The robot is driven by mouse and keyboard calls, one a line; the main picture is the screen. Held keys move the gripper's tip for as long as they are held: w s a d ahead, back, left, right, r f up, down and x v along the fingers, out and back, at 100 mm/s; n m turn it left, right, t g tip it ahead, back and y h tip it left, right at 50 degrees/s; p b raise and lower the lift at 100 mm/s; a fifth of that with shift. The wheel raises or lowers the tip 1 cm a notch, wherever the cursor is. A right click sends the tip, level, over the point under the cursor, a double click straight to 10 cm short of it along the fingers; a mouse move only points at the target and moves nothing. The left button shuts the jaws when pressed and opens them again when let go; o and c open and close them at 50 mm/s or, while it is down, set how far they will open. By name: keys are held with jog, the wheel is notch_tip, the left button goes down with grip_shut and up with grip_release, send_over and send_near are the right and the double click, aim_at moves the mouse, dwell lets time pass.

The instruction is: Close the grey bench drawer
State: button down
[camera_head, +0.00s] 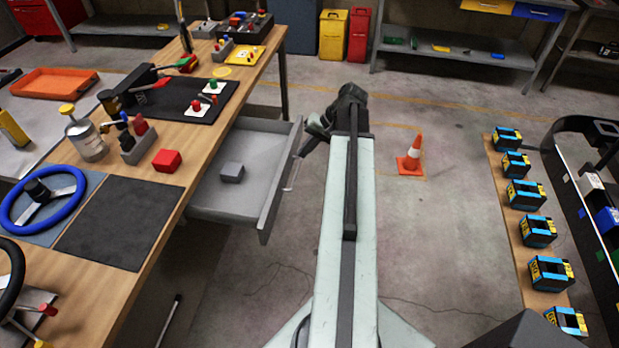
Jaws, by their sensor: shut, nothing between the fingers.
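The grey bench drawer (218,205) is pulled out from the right side of the wooden bench. Its front panel (279,183) faces right, towards my arm, and a thin handle shows on its outer side. A small grey block lies inside the drawer (232,172). My gripper (302,152) is shut and empty, at the end of my dark arm, just outside the far part of the front panel. It points left and down. I cannot tell whether it touches the panel or handle.
The wooden bench (140,277) carries a blue steering wheel (72,212), a red block (167,161), a metal can and dark mats. An orange cone (410,158) stands on the floor to the right. Several batteries line a board at far right.

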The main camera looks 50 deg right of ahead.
jog(key=s+d+f+m+t+b, duration=0.2)
jog(key=s+d, duration=0.5)
jog(key=d, duration=0.2)
jog(key=w+r+b+x, duration=0.2)
jog(key=b+x, duration=0.6)
jog(key=x, duration=0.5)
jog(key=shift+a+f, duration=0.2)
jog(key=shift+a, duration=0.2)
jog(key=shift+w, duration=0.1)
